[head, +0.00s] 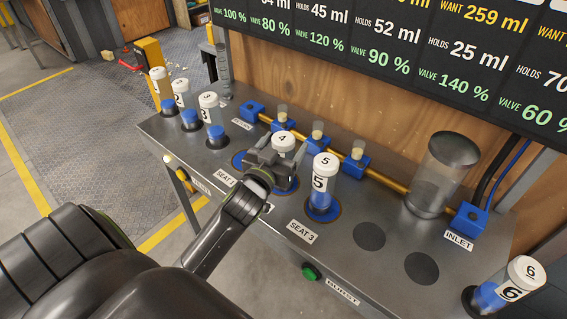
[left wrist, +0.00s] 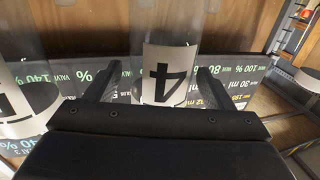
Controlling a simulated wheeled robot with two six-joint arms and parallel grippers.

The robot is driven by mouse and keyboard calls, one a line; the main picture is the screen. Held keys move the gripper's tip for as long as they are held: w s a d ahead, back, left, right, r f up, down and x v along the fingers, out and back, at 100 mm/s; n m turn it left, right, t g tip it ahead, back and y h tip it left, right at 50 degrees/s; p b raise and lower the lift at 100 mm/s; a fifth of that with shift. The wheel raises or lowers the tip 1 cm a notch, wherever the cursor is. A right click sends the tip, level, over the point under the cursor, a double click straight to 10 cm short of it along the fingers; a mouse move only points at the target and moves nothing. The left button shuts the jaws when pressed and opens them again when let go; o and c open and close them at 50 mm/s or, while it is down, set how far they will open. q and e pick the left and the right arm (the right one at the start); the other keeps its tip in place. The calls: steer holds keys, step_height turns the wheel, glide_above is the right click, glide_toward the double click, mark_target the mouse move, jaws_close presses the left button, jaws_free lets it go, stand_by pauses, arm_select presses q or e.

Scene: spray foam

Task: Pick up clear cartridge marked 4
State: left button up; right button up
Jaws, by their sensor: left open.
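The clear cartridge marked 4 (head: 284,140) stands upright on the steel bench, its white numbered cap showing above my left gripper. Its lower body is hidden behind the gripper in the head view. My left gripper (head: 272,168) is at the cartridge, with the jaws apart. In the left wrist view the cartridge (left wrist: 168,75), with a black 4 on its white label, stands between the two spread fingers (left wrist: 155,85). I cannot tell whether either finger touches it. My right gripper is in neither view.
Cartridge 5 (head: 324,182) stands close on the right, at the seat 3 label. Several more cartridges (head: 210,115) stand at the bench's left end, and cartridge 6 (head: 508,285) at its right. A brass pipe (head: 390,183) with blue valves runs behind. A clear cylinder (head: 442,175) stands near the inlet.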

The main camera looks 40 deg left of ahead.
arm_select(q)
steer(key=shift+c, duration=0.3)
jaws_close()
steer(key=shift+r, duration=0.1)
